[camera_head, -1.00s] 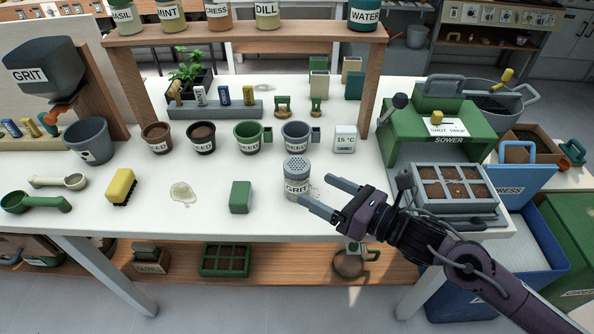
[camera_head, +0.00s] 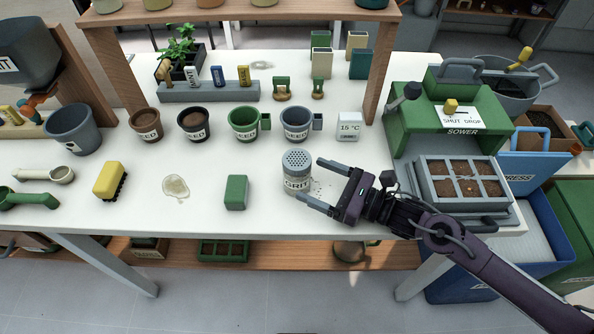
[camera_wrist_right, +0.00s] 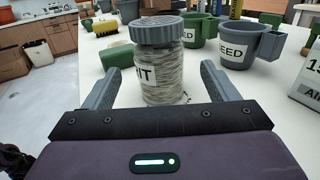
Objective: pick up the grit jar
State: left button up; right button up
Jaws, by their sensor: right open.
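The grit jar (camera_head: 297,176) stands upright on the white table, with a grey perforated lid and a label reading GRIT. It also shows in the right wrist view (camera_wrist_right: 160,75), straight ahead. My right gripper (camera_head: 309,180) is open, coming in from the right. In the wrist view its two fingers (camera_wrist_right: 158,85) are spread at the near left and right of the jar, and nothing is held. In the head view the fingertips are close to the jar's right side; the near finger overlaps its lower edge. My left gripper is in neither view.
A green block (camera_head: 236,192) lies left of the jar. Blue-grey (camera_head: 296,124) and green (camera_head: 244,124) seed cups and a 15 °C display (camera_head: 348,127) stand behind it. Grit is scattered right of the jar. A seed tray (camera_head: 461,184) and green sower (camera_head: 447,125) stand right.

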aim_at(294, 171)
jog(key=shift+x, duration=0.8)
jog(key=p+x, duration=0.1)
jog(key=x, duration=0.3)
jog(key=shift+a, duration=0.2)
jog(key=shift+c, duration=0.2)
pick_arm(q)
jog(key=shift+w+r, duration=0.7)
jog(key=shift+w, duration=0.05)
pick_arm(e)
jog(key=c, duration=1.1)
jog(key=shift+r, duration=0.1)
